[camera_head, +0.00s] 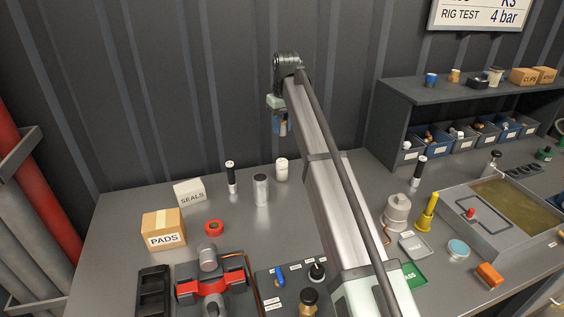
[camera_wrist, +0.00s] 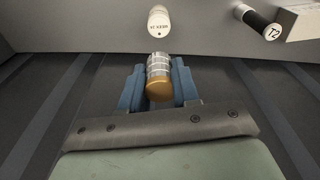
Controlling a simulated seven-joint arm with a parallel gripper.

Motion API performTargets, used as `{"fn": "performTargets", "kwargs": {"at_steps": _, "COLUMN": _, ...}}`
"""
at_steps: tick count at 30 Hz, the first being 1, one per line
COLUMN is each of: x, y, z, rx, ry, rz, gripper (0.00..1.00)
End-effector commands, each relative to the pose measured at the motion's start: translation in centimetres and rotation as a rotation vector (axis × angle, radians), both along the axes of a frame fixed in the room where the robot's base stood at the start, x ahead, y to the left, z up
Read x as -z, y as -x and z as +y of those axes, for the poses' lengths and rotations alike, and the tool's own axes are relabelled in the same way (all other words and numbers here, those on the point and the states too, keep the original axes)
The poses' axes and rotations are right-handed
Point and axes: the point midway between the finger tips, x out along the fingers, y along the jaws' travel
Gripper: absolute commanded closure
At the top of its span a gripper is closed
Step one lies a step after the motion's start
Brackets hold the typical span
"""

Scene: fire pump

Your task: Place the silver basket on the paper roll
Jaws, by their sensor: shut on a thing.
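My gripper (camera_wrist: 158,88) is shut on the silver basket (camera_wrist: 159,66), a short ribbed silver cylinder with an orange-brown end, held between the blue fingers. In the head view my gripper (camera_head: 279,122) is high in front of the dark wall, clear of the table, and the basket is small and mostly hidden. A white upright cylinder, which looks like the paper roll (camera_head: 281,170), stands at the back of the table below my gripper. A white lettered cylinder (camera_wrist: 159,22), probably the same one, shows beyond the basket in the wrist view, apart from it.
A silver-grey cylinder (camera_head: 261,190) stands just left of the roll. A black-and-white cylinder (camera_head: 231,178), a SEALS box (camera_head: 189,192), a PADS box (camera_head: 163,229) and a red ring (camera_head: 214,228) are further left. A shelf (camera_head: 425,93) with bins is on the right.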

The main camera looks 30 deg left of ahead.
Motion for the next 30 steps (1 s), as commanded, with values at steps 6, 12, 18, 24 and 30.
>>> {"fn": "performTargets", "kwargs": {"at_steps": 6, "x": 1.0, "y": 0.2, "z": -0.2, "rx": 0.043, "ry": -0.003, "rz": 0.004, "gripper": 1.0}}
{"fn": "performTargets", "kwargs": {"at_steps": 12, "x": 4.1, "y": 0.3, "z": -0.2, "rx": 0.043, "ry": -0.003, "rz": 0.006, "gripper": 1.0}}
{"fn": "performTargets", "kwargs": {"at_steps": 18, "x": 6.4, "y": 0.2, "z": -0.1, "rx": 0.042, "ry": -0.003, "rz": 0.004, "gripper": 1.0}}
{"fn": "performTargets", "kwargs": {"at_steps": 24, "x": 8.0, "y": 0.3, "z": -0.2, "rx": 0.042, "ry": -0.002, "rz": 0.006, "gripper": 1.0}}
{"fn": "performTargets", "kwargs": {"at_steps": 30, "x": 10.1, "y": 0.2, "z": -0.1, "rx": 0.041, "ry": -0.003, "rz": 0.004, "gripper": 1.0}}
